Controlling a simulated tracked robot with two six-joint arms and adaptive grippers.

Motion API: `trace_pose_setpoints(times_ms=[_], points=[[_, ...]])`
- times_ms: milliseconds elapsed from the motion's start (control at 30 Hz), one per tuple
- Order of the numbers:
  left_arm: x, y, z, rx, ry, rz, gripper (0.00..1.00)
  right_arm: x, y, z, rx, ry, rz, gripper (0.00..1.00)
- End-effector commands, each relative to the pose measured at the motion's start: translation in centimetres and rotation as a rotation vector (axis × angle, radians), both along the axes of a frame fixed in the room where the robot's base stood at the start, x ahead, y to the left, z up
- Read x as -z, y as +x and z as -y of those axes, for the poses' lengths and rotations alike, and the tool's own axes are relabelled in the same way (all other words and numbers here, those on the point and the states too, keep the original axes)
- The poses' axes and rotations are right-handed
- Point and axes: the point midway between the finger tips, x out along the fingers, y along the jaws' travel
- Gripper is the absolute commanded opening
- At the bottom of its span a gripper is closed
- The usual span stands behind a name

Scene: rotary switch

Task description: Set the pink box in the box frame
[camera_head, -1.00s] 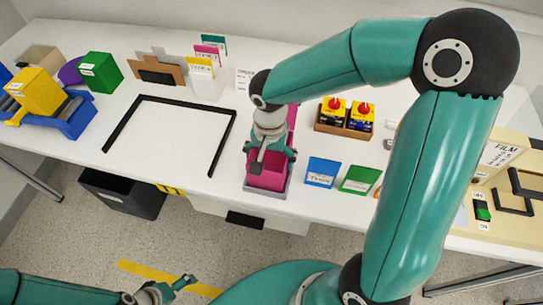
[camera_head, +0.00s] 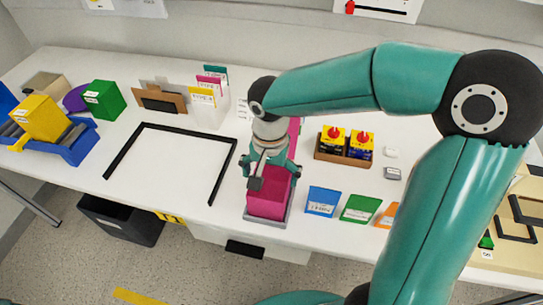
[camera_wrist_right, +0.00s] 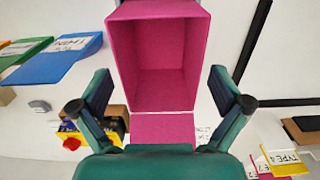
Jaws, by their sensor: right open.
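The pink box (camera_head: 266,200) is an open-topped hollow box in a grey tray near the table's front edge. It also shows in the right wrist view (camera_wrist_right: 155,60), with its opening facing the camera. My right gripper (camera_head: 274,173) points down over the box. In the right wrist view my right gripper (camera_wrist_right: 160,88) is open, one finger on each side of the box, with gaps showing. The box frame (camera_head: 188,131) is a black outline on the white table, left of the box, empty inside. My left gripper is out of view.
A card holder (camera_head: 205,112) stands behind the frame. At left are a green box (camera_head: 102,100) and a yellow box (camera_head: 40,118) on a blue stand. A blue bin (camera_head: 322,200) and a green bin (camera_head: 360,208) stand right of the pink box. Another pink surface (camera_head: 294,128) shows behind my gripper.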

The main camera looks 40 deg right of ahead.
Motion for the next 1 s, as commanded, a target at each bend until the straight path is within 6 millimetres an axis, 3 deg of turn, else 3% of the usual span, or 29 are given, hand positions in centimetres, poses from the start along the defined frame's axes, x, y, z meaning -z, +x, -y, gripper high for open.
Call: trace_pose_setpoints(times_ms=[200, 400, 1000], points=[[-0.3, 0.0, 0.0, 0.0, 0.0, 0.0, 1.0, -4.5, 0.0, -0.1, 0.0, 0.002, 0.004, 1.0], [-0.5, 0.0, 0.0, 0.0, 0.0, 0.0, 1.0, -6.5, 0.0, 0.0, 0.0, 0.001, 0.001, 1.0], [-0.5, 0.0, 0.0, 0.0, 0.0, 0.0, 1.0, -6.8, -0.1, 0.0, 0.001, 0.001, -0.001, 1.0]])
